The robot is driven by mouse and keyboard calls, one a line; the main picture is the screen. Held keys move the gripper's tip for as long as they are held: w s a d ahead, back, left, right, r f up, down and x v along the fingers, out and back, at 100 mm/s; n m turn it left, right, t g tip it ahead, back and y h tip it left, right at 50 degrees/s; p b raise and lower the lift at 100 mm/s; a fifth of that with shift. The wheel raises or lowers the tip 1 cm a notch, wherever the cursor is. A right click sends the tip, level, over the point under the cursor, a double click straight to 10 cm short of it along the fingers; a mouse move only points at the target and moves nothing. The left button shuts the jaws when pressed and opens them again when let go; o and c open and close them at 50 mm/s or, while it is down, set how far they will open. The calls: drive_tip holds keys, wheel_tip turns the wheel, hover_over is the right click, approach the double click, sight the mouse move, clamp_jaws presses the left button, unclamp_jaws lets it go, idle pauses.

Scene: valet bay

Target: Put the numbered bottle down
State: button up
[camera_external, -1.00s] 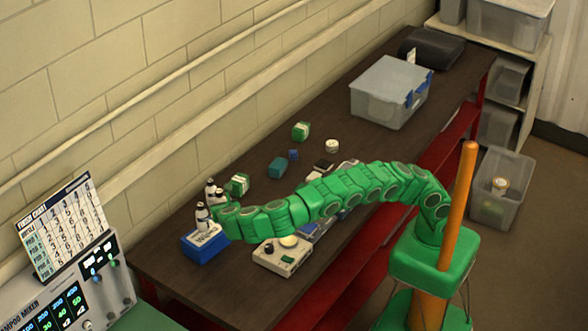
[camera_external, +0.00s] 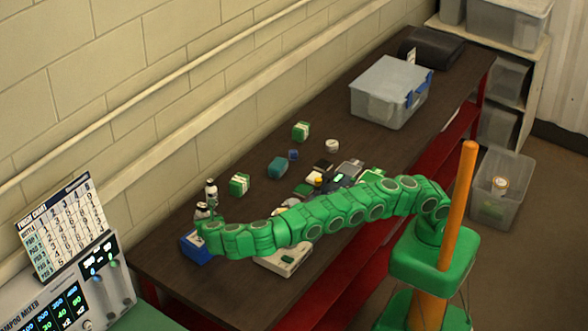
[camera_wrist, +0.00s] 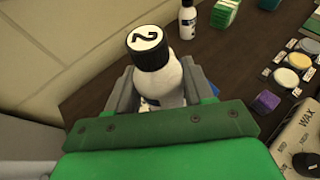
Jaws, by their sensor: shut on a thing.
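The numbered bottle (camera_wrist: 158,75) is white with a black cap, and the cap's white top carries a black "2". My gripper (camera_wrist: 160,88) is shut on it, with one grey finger on each side in the wrist view. The bottle's lower part is hidden behind the gripper. In the external view my gripper (camera_external: 201,226) is at the near left end of the dark bench (camera_external: 165,262), close by the blue box (camera_external: 194,250). The bottle (camera_external: 201,210) shows partly just behind it. I cannot tell whether its base touches anything.
Another black-capped white bottle (camera_external: 211,191) stands just behind; it shows in the wrist view (camera_wrist: 187,17). A green-and-white block (camera_external: 239,185) is to its right. A pale box marked WAX (camera_wrist: 290,130) and coloured pots (camera_wrist: 286,77) lie right.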

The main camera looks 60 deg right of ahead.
drive_tip(key=shift+w+a+f, duration=0.15)
drive_tip(key=shift+w+f, duration=0.1)
drive_tip(key=shift+f, duration=1.5)
drive_tip(key=shift+f, duration=0.1)
drive_tip(key=o, duration=1.1)
drive_tip(key=shift+o, duration=0.2)
drive_tip(key=v, duration=0.7)
drive_tip(key=shift+s+a, duration=0.15)
drive_tip(key=shift+s, duration=0.05)
